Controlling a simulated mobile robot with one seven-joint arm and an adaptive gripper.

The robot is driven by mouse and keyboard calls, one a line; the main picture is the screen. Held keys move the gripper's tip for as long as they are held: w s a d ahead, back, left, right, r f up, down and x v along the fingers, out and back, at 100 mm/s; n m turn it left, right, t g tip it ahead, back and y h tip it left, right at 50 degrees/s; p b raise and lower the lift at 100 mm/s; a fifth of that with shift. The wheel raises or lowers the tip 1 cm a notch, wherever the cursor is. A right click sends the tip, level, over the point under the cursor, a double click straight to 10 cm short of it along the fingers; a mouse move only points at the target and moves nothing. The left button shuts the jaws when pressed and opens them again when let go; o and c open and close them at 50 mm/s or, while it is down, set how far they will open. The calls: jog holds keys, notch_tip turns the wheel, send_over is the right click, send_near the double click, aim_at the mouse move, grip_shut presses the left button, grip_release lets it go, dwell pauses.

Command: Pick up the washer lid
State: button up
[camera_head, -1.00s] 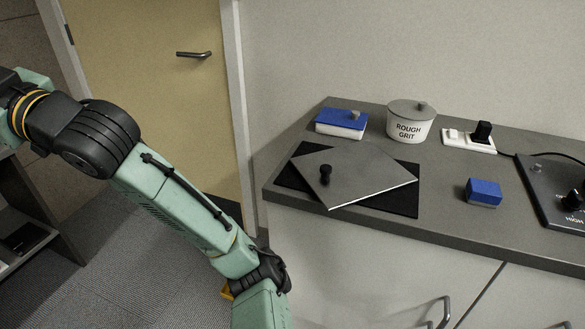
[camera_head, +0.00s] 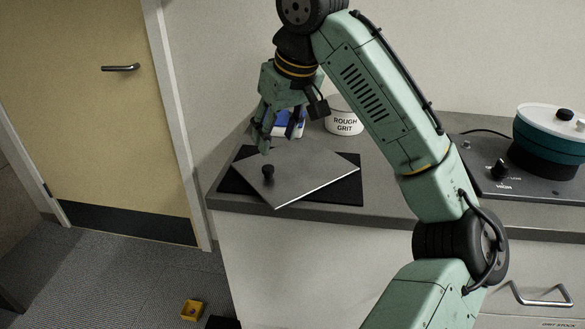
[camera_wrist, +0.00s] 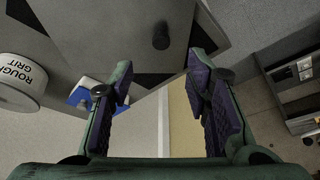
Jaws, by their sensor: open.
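The washer lid (camera_head: 310,172) appears to be the flat grey plate with a black knob (camera_head: 267,173). It lies turned askew on a dark mat (camera_head: 346,193) near the counter's left end. My gripper (camera_head: 279,138) is open and empty, pointing down above the lid's back part, a little above and behind the knob. In the wrist view the open fingers (camera_wrist: 158,80) frame a gap, with the lid (camera_wrist: 95,28) and its knob (camera_wrist: 160,37) beyond the fingertips. Nothing is between the fingers.
A blue and white box (camera_head: 290,122) stands behind, partly hidden by my gripper. A machine with a teal bowl (camera_head: 550,150) stands at right. A small yellow thing (camera_head: 192,310) lies on the floor.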

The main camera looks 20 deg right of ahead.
aim_at(268, 167)
jog(key=p+x, duration=0.1)
jog(key=x, duration=0.8)
jog(key=shift+s+a+f, duration=0.1)
jog(key=shift+s+f, duration=0.05)
grip_shut()
dwell(0.4)
